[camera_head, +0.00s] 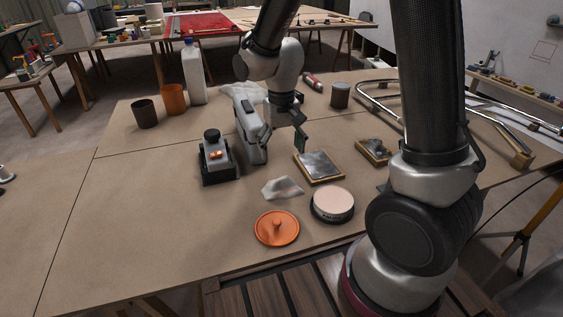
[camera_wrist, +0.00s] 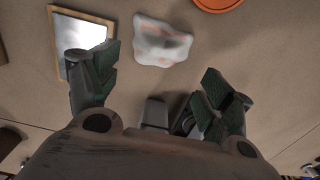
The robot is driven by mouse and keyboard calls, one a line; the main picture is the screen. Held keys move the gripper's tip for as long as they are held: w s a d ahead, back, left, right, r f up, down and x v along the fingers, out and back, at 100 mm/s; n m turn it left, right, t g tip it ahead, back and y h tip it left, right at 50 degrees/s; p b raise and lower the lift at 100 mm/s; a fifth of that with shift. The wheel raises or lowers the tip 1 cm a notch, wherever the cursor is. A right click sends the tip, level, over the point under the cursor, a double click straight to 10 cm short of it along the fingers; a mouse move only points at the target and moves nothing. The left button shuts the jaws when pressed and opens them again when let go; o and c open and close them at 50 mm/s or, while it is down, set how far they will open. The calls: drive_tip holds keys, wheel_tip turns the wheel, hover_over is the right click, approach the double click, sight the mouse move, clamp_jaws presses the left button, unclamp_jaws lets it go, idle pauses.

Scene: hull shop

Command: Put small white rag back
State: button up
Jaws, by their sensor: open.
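A small white rag (camera_head: 283,187) lies crumpled on the bench, between the orange lid and a framed silvery tray. In the wrist view the rag (camera_wrist: 162,42) shows pale with faint orange patches, beyond my fingertips and apart from them. My gripper (camera_wrist: 155,80) is open and empty, its green-padded fingers spread wide. In the head view it hangs above the bench, behind the rag, and one finger is partly hidden. A larger white cloth (camera_head: 238,89) lies crumpled farther back, partly hidden by my arm.
Near the rag are an orange lid (camera_head: 277,230), a round pink-topped tin (camera_head: 333,202), the silvery tray (camera_head: 319,166) and a black-and-grey device (camera_head: 216,158). A grey tool (camera_head: 250,133) stands close to my gripper. Cups and a white bottle (camera_head: 194,75) stand behind. The bench's front left is clear.

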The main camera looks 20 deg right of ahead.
drive_tip(key=s+d+r+t, duration=0.1)
drive_tip(key=s+d+r, duration=0.25)
drive_tip(key=r, duration=0.25)
drive_tip(key=s+d+r+t, duration=0.1)
drive_tip(key=s+d+r, duration=0.2)
drive_tip(key=d+r, duration=0.25)
drive_tip(key=s+d+r+t, duration=0.1)
drive_tip(key=s+d+r, duration=0.2)
drive_tip(key=s, duration=0.3)
drive_tip(key=s+d+r+t, duration=0.1)
drive_tip(key=s+d+r, duration=0.2)
drive_tip(key=s, duration=0.3)
drive_tip(key=shift+s+r, duration=0.3)
drive_tip(key=shift+r, duration=0.3)
